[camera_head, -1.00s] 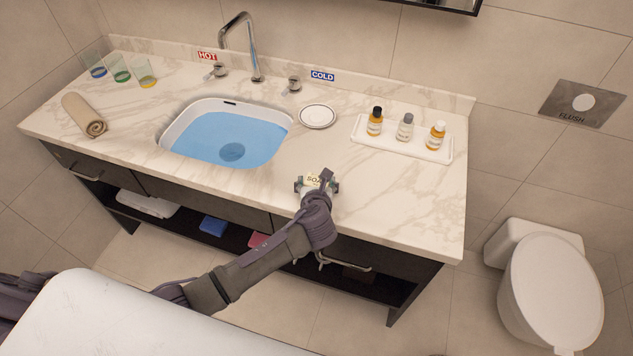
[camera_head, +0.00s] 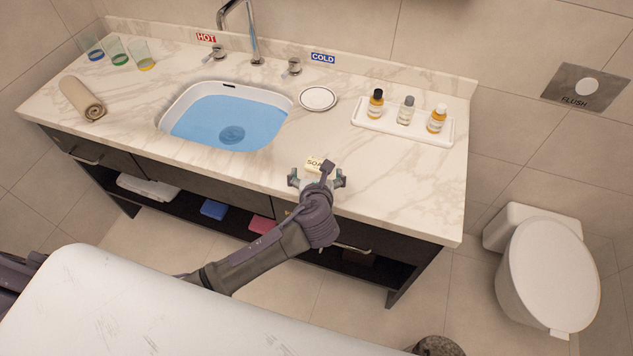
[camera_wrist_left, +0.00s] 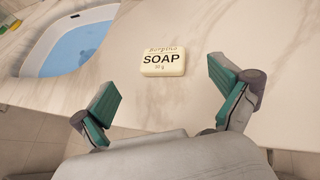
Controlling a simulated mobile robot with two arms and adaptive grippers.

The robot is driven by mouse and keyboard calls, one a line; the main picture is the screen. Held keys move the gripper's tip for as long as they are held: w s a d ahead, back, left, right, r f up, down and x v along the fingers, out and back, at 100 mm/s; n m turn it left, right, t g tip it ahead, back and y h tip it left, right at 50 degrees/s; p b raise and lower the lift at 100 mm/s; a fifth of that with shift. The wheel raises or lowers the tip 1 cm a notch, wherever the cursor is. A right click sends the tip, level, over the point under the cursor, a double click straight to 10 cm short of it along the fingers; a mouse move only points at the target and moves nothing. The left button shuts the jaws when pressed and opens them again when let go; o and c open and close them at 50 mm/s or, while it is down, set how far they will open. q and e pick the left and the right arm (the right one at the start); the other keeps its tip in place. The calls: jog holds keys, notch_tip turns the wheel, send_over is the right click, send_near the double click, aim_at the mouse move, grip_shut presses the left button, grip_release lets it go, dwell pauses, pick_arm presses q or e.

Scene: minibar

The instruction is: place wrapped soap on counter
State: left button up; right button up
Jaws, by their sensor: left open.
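The wrapped soap (camera_head: 318,164) is a small cream block with dark lettering, lying on the marble counter (camera_head: 240,172) near its front edge, right of the sink. In the left wrist view the soap (camera_wrist_left: 163,62) lies flat, reading SOAP, just beyond the fingertips and apart from them. My left gripper (camera_head: 317,180) is open and empty at the counter's front edge, its green-padded fingers (camera_wrist_left: 165,98) spread wide to either side. My right gripper does not show.
A sink (camera_head: 228,122) filled with water is left of the soap. A white dish (camera_head: 318,98) and a tray (camera_head: 385,130) with three bottles stand behind.

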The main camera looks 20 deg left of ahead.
pick_arm(q)
jog(key=v, duration=0.6)
jog(key=shift+s+r, duration=0.15)
jog(key=shift+s, duration=0.2)
jog(key=shift+d, duration=0.1)
